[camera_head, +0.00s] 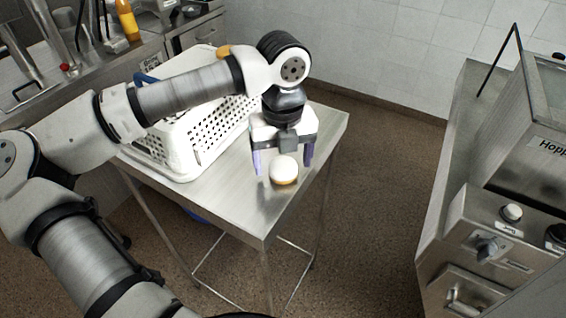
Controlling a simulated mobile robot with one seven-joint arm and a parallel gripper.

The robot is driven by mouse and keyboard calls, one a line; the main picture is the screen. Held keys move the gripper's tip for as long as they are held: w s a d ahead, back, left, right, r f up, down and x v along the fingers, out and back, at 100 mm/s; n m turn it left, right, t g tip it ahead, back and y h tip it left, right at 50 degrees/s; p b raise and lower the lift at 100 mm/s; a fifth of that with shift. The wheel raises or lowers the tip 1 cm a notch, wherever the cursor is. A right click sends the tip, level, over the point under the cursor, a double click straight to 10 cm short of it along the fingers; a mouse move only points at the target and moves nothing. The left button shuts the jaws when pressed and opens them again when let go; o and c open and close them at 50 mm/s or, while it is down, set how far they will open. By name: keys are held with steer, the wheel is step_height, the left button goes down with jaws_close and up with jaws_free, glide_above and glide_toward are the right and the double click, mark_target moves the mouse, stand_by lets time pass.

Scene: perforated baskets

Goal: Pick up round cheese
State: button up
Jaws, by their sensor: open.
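The round cheese (284,169) is a small white disc with an orange-brown lower edge. It shows near the front right part of the steel table (325,128). My gripper (282,165) is open and points down over the table. Its two purple-tipped fingers are spread, one to the left and one to the right of the cheese in the picture. I see no finger touching it. I cannot tell from this single view how far the fingers are above or behind the cheese.
A white perforated basket (180,150) stands on the table left of my gripper, with an orange item (223,51) at its far edge. A steel counter with an orange bottle (127,22) is at back left. A machine (500,235) stands at right. Open floor lies between.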

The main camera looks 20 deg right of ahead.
mark_target(283, 165)
steer(key=shift+f, duration=0.4)
steer(key=shift+c, duration=0.2)
steer(key=c, duration=1.1)
steer(key=shift+r, duration=0.15)
step_height(283, 165, up, 18)
steer(key=b, duration=0.3)
